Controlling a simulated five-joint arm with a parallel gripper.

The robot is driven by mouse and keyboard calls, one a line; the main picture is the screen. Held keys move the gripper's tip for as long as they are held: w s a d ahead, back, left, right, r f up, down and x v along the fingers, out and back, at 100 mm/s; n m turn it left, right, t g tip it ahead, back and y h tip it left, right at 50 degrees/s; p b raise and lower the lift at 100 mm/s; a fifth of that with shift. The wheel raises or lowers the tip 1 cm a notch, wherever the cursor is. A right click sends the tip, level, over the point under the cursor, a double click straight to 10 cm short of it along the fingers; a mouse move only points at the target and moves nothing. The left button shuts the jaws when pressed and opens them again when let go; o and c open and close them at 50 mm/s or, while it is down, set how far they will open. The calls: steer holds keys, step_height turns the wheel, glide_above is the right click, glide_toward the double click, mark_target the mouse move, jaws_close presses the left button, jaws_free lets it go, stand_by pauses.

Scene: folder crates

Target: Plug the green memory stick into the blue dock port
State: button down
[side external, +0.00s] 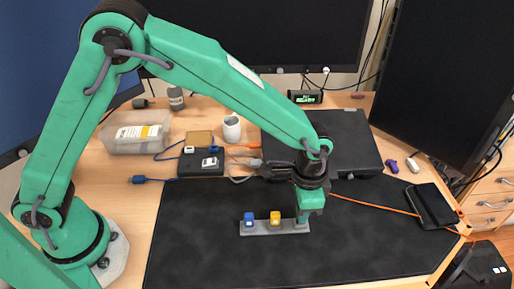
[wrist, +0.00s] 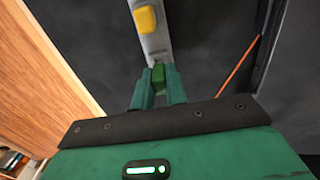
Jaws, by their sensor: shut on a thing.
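My gripper (side external: 302,217) points down at the right end of a grey bar (side external: 289,227) on the black mat. In the wrist view, its two green fingers are shut on the green memory stick (wrist: 158,79). The stick is at the near end of the grey bar (wrist: 157,45); I cannot tell whether it is seated in the bar or just above it. A blue block (side external: 249,219) and a yellow block (side external: 275,217) stand on the bar. The yellow block also shows in the wrist view (wrist: 145,19). I cannot tell whether the blue block is the blue dock port.
A black box with white pieces (side external: 203,165) lies behind the mat, near a clear plastic bin (side external: 137,138). A closed black laptop (side external: 335,140) lies behind my gripper. An orange cable (side external: 375,207) crosses the mat to a black notebook (side external: 433,205). The mat's front is clear.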

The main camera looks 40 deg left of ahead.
step_height(320, 180, up, 3)
steer(key=shift+f, duration=0.15)
steer(key=s+d+r, duration=0.4)
steer(key=s+r, duration=0.2)
steer(key=s, duration=0.4)
steer(key=shift+s+d+r, duration=0.2)
steer(key=shift+s+r, duration=0.15)
steer(key=shift+s, duration=0.05)
stand_by(0.5)
steer(key=w+a, duration=1.1)
steer(key=a, duration=0.5)
steer(key=w+a+f, duration=0.1)
steer(key=w+a, duration=0.1)
steer(key=a, duration=1.9)
steer(key=shift+w+a, duration=0.25)
steer(key=shift+f, duration=2.75)
